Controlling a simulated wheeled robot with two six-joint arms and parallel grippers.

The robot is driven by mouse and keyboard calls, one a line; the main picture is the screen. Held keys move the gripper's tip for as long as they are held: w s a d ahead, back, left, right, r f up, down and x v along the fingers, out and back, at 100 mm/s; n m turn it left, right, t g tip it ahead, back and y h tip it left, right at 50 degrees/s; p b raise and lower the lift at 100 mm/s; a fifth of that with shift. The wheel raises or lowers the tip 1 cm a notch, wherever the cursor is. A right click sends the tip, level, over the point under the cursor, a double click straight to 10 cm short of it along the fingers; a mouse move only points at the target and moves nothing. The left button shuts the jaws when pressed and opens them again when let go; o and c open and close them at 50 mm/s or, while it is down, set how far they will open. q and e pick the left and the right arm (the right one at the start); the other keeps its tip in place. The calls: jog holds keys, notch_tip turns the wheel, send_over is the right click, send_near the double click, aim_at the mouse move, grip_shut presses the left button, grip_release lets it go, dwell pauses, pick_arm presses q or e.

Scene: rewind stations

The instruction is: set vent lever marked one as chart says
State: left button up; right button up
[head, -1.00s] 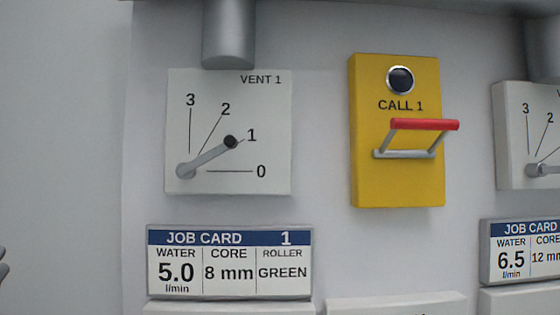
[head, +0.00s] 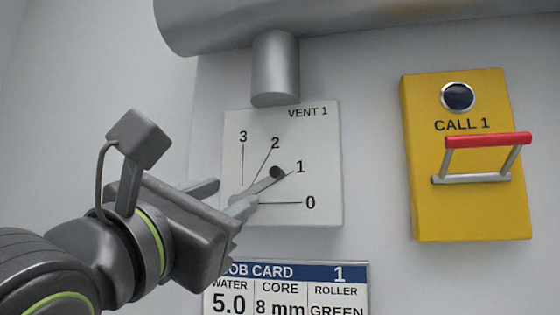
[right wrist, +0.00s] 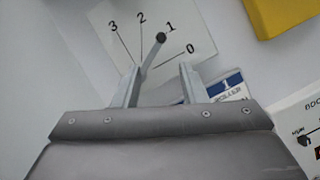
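The vent 1 plate (head: 320,140) is a white square on the wall with marks 0, 1, 2 and 3. Its grey lever (head: 262,185) ends in a dark knob (head: 277,172) and points at mark 1. My right gripper (head: 222,198) is open, with its fingertips by the plate's lower left, near the lever's pivot. In the right wrist view the lever (right wrist: 152,56) leans up between the two spread fingers (right wrist: 160,72), its lower end close to the left finger. Contact cannot be told. My left gripper is not in view. No vent chart shows.
Below the plate is job card 1 (head: 300,273), reading water 5.0, core 8 mm, roller green, partly behind my gripper. A yellow call 1 box (head: 470,215) with a red-topped handle (head: 488,139) juts out at the right. A grey pipe (head: 276,70) comes down above the plate.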

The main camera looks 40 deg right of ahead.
aim_at(273, 174)
jog(key=p+x, duration=0.8)
jog(key=x, duration=0.6)
jog(key=shift+d+r, duration=0.25)
jog(key=shift+w+d+r+p, duration=0.1)
jog(key=shift+w+d+p, duration=0.2)
jog(key=shift+d+p, duration=0.25)
grip_shut()
